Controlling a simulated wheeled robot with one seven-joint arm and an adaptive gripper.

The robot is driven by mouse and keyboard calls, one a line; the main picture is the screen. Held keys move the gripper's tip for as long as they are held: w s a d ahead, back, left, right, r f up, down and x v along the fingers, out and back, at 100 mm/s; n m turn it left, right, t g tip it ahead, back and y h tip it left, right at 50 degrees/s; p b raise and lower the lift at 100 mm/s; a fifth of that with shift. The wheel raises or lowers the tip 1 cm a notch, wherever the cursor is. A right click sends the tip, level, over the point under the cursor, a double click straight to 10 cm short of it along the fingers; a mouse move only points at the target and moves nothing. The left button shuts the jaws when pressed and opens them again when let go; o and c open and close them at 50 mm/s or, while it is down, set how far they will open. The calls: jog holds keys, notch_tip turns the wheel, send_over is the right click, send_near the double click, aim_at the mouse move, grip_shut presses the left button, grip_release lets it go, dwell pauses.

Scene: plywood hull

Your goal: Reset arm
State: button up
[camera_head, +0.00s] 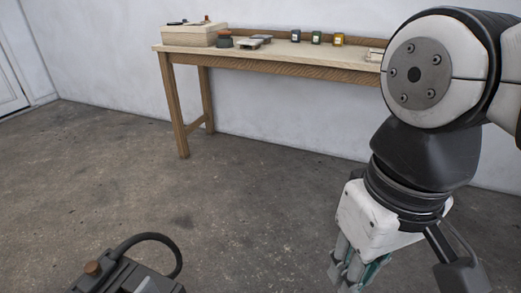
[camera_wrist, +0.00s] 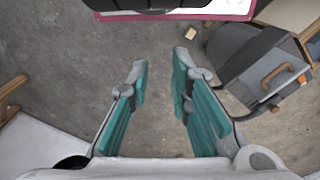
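My arm hangs down at the right of the head view, with my gripper (camera_head: 352,272) low at the bottom, over the concrete floor and in front of the table. In the wrist view my gripper (camera_wrist: 160,72) shows two fingers with teal pads. The fingertips stand apart with only bare floor visible between them, so it is open and empty. The fingertips are partly cut off or hard to make out in the head view.
A dark grey case-like object (camera_wrist: 262,75) with a brown handle is right in the wrist view. Open floor (camera_head: 240,200) lies before the table.

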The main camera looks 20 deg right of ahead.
jog(key=shift+s+d+f, duration=0.1)
jog(key=shift+s+d, duration=0.15)
jog(key=shift+s, duration=0.25)
notch_tip(320, 180, up, 30)
jog(key=t+p, duration=0.4)
jog(key=p, duration=2.4)
jog(key=shift+d, duration=0.3)
jog(key=shift+w, duration=0.1)
jog(key=shift+c, duration=0.5)
